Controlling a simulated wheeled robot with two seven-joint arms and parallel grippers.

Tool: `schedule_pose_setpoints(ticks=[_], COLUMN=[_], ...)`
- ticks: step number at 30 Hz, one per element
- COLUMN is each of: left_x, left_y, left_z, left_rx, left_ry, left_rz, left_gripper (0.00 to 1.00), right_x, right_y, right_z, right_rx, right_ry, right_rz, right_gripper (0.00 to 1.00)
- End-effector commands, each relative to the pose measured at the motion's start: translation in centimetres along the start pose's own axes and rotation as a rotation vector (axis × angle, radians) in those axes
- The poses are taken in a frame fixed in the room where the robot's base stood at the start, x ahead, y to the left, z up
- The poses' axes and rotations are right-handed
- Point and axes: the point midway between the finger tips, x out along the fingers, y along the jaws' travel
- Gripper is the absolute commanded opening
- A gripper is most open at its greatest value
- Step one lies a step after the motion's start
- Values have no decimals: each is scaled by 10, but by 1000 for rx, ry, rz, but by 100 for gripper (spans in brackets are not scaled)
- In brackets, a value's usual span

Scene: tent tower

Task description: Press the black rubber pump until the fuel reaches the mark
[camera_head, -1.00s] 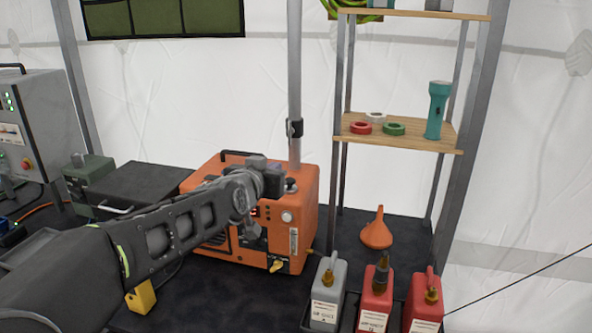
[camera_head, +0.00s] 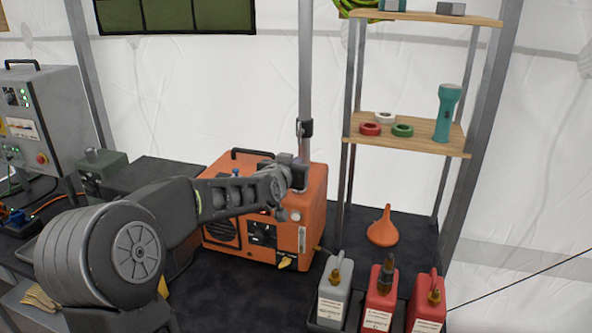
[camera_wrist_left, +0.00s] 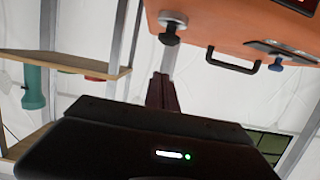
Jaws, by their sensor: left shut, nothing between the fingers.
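My left gripper (camera_head: 299,176) is shut and empty, at the top right front of the orange generator (camera_head: 315,200). In the left wrist view, its fingers show as a narrow dark block (camera_wrist_left: 158,92). A black round knob on a pale stem (camera_wrist_left: 168,30), which looks like the rubber pump, is on the generator in that upside-down view. It is apart from the fingers in that picture; in the head view the gripper hides it. A pale upright strip (camera_head: 302,239) on the generator's front looks like the fuel gauge; its level and mark are too small to read. My right gripper is not in view.
A metal pole (camera_head: 305,80) rises behind the generator. A grey can (camera_head: 335,291) and red cans (camera_head: 381,297) stand in front right. An orange funnel (camera_head: 383,229) and a shelf (camera_head: 425,140) are to the right. The generator's black carry handle shows in the wrist view (camera_wrist_left: 232,64).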

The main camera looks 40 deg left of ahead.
Motion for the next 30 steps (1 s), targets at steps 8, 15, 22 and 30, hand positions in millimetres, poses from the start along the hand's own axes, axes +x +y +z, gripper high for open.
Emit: schedule_pose_setpoints(ticks=[8, 15, 22, 30], left_x=[6, 6, 8, 11], left_y=[0, 0, 0, 0], left_z=[33, 36, 42, 57], left_rx=[-1, -1, 0, -1], left_ry=[-4, -3, -3, -5], left_rz=[0, 1, 1, 2], left_gripper=[0, 0, 0, 0], right_x=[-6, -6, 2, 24], right_y=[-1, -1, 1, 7], right_z=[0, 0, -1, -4], right_rx=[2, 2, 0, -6], right_ry=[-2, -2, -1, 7], right_rz=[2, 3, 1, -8], right_gripper=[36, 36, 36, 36])
